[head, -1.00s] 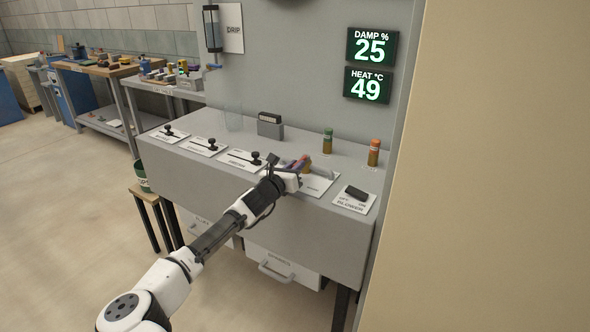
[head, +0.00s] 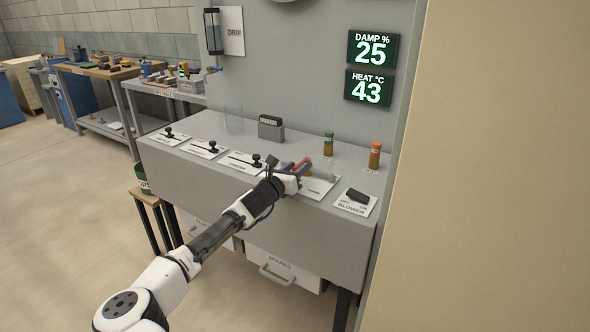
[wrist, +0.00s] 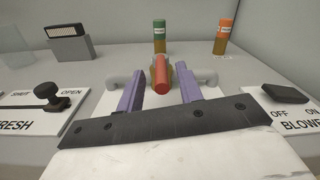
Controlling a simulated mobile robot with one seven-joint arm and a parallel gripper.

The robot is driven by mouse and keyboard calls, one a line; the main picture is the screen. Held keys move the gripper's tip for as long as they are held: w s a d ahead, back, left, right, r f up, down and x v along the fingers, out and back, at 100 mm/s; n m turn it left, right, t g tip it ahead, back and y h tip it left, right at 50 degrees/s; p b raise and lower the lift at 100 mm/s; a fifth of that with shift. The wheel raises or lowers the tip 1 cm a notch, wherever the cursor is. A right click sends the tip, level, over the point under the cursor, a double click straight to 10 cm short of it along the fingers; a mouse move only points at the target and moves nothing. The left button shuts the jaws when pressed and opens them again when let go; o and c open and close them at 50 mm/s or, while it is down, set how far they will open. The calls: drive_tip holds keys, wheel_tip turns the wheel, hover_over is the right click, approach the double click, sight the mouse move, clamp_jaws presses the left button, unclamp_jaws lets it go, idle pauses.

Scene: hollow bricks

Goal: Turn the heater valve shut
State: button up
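The heater valve has a red handle (wrist: 161,75) on a brass body, with a grey pipe (wrist: 202,76) running left and right of it. The handle points toward the wrist camera, crosswise to the pipe. My gripper (wrist: 160,88) has its two purple fingers on either side of the handle, with a visible gap on each side. In the head view my gripper (head: 293,169) is over the valve plate and hides much of the valve. The heat display (head: 368,89) reads 43.
The blower switch (head: 357,195) is right of the valve and the FRESH lever (head: 256,159) is left. Green-capped (head: 328,143) and orange-capped (head: 374,155) bottles stand behind. A grey holder (head: 270,128) is at the back. The damp display (head: 372,48) reads 25.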

drive_tip(key=b+v, duration=0.3)
drive_tip(key=v, duration=1)
drive_tip(key=shift+s+a, duration=0.2)
drive_tip(key=shift+s, duration=0.15)
